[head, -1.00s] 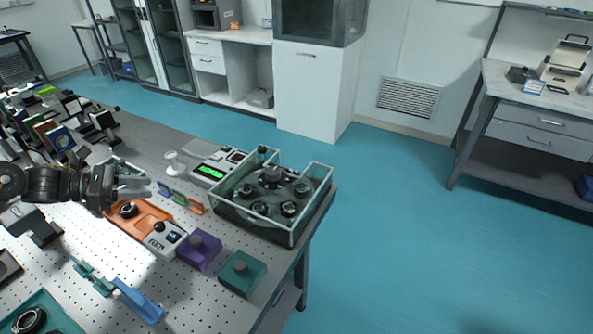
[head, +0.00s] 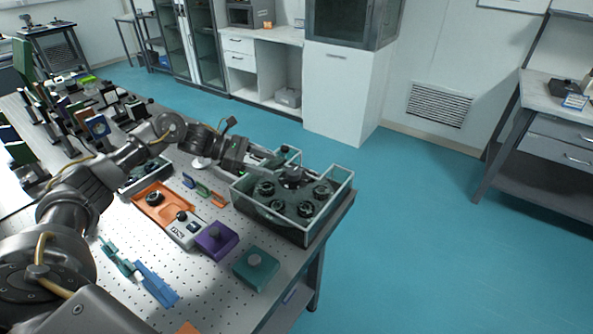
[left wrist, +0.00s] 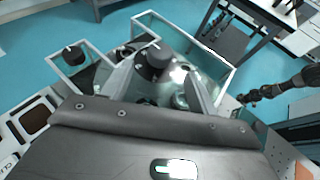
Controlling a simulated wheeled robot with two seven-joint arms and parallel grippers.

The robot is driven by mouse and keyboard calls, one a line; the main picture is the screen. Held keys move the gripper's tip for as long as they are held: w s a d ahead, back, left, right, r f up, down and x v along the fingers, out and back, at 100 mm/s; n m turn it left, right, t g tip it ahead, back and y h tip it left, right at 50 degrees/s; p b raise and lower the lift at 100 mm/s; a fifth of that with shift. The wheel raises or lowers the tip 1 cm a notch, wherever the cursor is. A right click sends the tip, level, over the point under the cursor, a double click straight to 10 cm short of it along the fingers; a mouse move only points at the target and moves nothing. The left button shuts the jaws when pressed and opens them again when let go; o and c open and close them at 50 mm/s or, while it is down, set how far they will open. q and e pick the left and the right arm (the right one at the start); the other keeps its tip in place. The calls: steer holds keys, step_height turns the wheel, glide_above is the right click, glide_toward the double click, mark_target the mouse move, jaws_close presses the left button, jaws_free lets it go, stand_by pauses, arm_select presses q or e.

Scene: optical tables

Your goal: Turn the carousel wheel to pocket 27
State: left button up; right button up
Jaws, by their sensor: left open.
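The carousel wheel (head: 275,206) lies in a clear-walled box (head: 309,226) at the table's far right corner. Several round dark pockets ring its raised hub knob (head: 293,174). The hub knob also shows in the left wrist view (left wrist: 155,60), beyond and between my fingers. A smaller black knob (left wrist: 74,55) stands at the left there. My left gripper (head: 274,165) reaches over the box's near left wall, its fingers open and close to the hub. Contact cannot be told. Pocket numbers are too small to read. A dark arm end, seemingly my right gripper (left wrist: 246,97), shows at right, its jaws unclear.
Left of the box stand small coloured holders (head: 203,189), an orange tray (head: 150,207), a grey control box (head: 184,229), and purple (head: 216,241) and teal (head: 256,267) blocks. Optics crowd the table's far left. Open floor lies right of the table.

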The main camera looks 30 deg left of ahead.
mark_target(293, 170)
arm_select(q)
steer(key=p+x, duration=0.2)
steer(key=x, duration=0.5)
steer(key=shift+d+p, duration=0.3)
steer(key=shift+p, duration=0.05)
steer(key=shift+w+d+f, duration=0.3)
steer(key=shift+d+f, duration=0.05)
steer(key=shift+d, duration=0.15)
steer(key=shift+c, duration=0.5)
jaws_close()
steer(key=shift+a, duration=0.1)
